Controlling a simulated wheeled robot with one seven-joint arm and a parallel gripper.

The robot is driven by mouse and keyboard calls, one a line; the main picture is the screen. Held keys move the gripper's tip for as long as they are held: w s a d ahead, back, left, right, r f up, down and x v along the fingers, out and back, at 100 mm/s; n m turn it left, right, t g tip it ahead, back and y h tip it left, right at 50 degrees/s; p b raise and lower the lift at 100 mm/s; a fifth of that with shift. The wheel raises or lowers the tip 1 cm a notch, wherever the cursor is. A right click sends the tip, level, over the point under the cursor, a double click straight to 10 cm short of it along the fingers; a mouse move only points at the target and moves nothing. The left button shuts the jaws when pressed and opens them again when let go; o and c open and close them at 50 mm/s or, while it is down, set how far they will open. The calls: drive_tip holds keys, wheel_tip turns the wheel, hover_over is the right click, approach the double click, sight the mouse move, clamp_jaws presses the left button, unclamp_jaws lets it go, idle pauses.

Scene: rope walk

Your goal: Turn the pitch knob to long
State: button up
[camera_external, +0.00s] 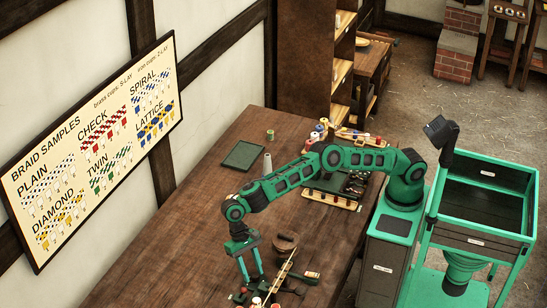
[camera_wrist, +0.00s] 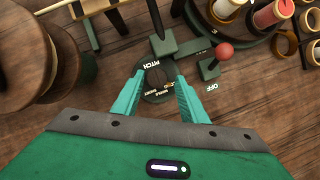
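The pitch knob (camera_wrist: 158,77) is a dark, round control on a dark base, marked PITCH, with small pale and yellow lettering around it. The lettering is partly hidden, and I cannot read which mark the knob points to. My gripper (camera_wrist: 161,82) has its two teal fingers spread on either side of the knob, with a gap between them; I cannot tell whether a fingertip touches it. In the external view my gripper (camera_external: 251,277) points down over the bench's near end, and the knob cannot be made out there.
A lever with a red ball (camera_wrist: 224,51), marked OFF, stands close right of the knob. Wooden spools (camera_wrist: 22,65) stand at left, thread bobbins (camera_wrist: 272,14) at upper right. The bench (camera_external: 170,245) is clear to the left of my gripper. A braid sample board (camera_external: 95,150) hangs on the wall.

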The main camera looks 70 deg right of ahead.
drive_tip(key=shift+s+f, duration=0.1)
drive_tip(key=v, duration=1.1)
drive_tip(key=shift+w+a, duration=0.25)
idle(0.5)
